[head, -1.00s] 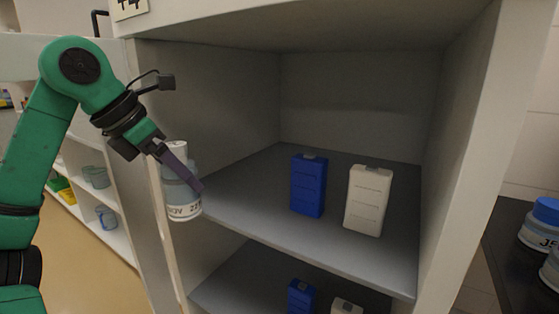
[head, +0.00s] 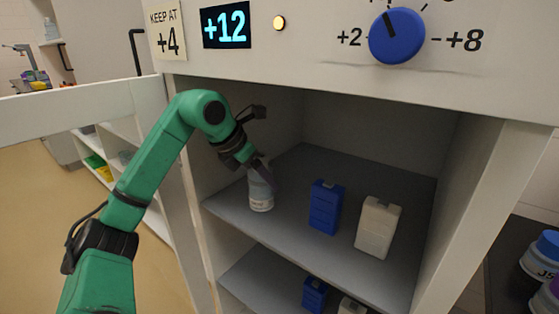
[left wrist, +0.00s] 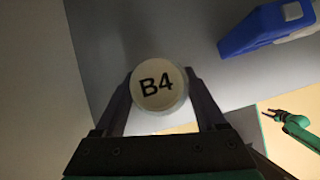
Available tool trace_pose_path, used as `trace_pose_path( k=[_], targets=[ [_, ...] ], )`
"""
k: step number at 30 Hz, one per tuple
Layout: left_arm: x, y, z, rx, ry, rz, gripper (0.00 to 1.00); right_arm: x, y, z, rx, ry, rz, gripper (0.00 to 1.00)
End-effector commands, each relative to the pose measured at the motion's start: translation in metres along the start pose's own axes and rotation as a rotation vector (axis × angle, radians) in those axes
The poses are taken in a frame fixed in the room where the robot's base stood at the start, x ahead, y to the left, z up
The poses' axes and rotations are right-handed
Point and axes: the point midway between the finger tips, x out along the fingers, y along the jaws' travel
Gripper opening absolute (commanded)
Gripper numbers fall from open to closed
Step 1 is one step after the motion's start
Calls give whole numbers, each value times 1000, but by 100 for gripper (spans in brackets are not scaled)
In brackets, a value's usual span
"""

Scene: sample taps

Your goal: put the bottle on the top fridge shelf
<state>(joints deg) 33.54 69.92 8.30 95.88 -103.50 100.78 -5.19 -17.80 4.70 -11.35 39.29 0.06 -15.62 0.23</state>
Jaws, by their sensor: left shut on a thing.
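The bottle (head: 261,192), pale with a white label, is upright over the left front part of the top fridge shelf (head: 300,236). My left gripper (head: 264,174) is shut on its upper part. In the left wrist view the bottle's round cream cap (left wrist: 158,86), marked B4, sits between the two fingers. I cannot tell whether the bottle's base touches the shelf. My right gripper (left wrist: 273,114) shows small and far off in the left wrist view; its jaws are too small to read.
A blue carton (head: 326,207) and a white carton (head: 377,228) stand on the same shelf to the right of the bottle. More cartons stand on the shelf below. The fridge door (head: 75,100) is open at the left. The display (head: 226,25) reads +12, beside a blue dial (head: 397,36).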

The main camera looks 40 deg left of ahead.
Motion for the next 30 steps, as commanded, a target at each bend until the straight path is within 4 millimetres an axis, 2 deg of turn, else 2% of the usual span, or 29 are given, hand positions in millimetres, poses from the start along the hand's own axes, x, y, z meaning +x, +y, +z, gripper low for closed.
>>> trace_pose_path(
  k=[1, 2, 3, 7, 13, 15, 16, 26, 27, 29, 30],
  targets=[
    [-3, -1, 7, 1, 0, -2, 1, -9, 0, 12, -6, -5, 0, 50],
    [-3, -1, 12, 1, 0, -3, 1, -14, 0, 13, -8, -2, 0, 50],
    [0, -1, 18, 0, -1, -4, 1, -24, 0, 10, -7, 1, 0, 50],
    [9, -1, 27, 0, -1, -3, 1, -35, 0, 10, -7, -1, 0, 50],
    [23, -1, 52, 0, -1, -4, 1, -68, 1, 7, -6, -2, 0, 50],
    [43, -1, 40, 1, -2, -2, 1, -44, 1, 9, -6, -2, 0, 50],
    [45, -1, 38, 1, -2, -1, 1, -41, 1, 9, -6, -2, 0, 50],
    [44, 0, 38, 1, 0, 1, 1, -42, 0, 9, -6, -2, 0, 50],
    [45, 0, 37, 1, 1, 1, 77, -41, 0, 9, -6, -2, 0, 50],
    [45, 0, 38, 1, 1, 1, 100, -42, 0, 9, -6, -2, 0, 50],
    [45, 0, 38, 1, 1, 0, 100, -42, 0, 9, -6, -2, 0, 50]
  ],
)
